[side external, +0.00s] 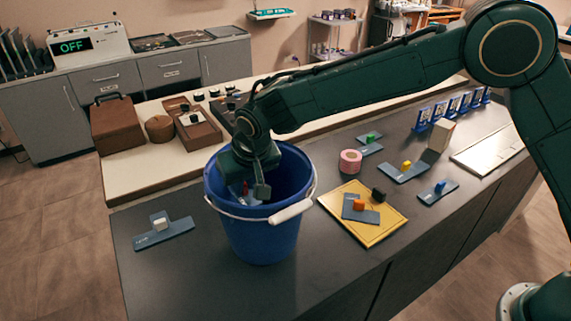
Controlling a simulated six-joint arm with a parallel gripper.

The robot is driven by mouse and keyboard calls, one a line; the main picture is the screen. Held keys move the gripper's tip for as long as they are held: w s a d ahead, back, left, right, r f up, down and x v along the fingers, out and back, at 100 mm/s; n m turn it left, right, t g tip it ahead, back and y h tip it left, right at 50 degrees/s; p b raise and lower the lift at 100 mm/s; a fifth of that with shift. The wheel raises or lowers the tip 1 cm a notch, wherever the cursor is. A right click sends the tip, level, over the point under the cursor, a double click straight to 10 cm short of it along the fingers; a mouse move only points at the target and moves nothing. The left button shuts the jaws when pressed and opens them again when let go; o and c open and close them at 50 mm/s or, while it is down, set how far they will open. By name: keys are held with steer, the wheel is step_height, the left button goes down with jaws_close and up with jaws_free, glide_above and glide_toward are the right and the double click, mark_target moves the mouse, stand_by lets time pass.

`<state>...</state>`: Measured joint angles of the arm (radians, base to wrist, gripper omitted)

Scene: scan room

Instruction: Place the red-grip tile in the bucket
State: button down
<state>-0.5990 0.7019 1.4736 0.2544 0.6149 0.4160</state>
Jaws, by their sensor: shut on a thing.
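The blue bucket (262,238) stands upright on the dark counter, its white-handled bail hanging over the front. My gripper (254,189) points down inside the bucket's mouth, below the rim. It is shut on the red-grip tile (245,187). Only the small red grip and a bit of the blue-grey plate show between the fingers and the bucket wall. The lower part of the tile and the bucket's floor are hidden, so I cannot tell whether the tile touches the bottom.
A white-grip tile (163,233) lies left of the bucket. Right of it are a yellow tray (376,233) with orange-grip (360,208) and black-grip pieces (378,195), a pink roll (350,161), and yellow-grip (405,170), blue-grip (438,191) and green-grip tiles (369,143).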

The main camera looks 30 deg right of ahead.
steer(key=shift+f, duration=0.5)
steer(key=c, duration=1.4)
jaws_free()
steer(key=shift+c, duration=0.2)
steer(key=v, duration=1.2)
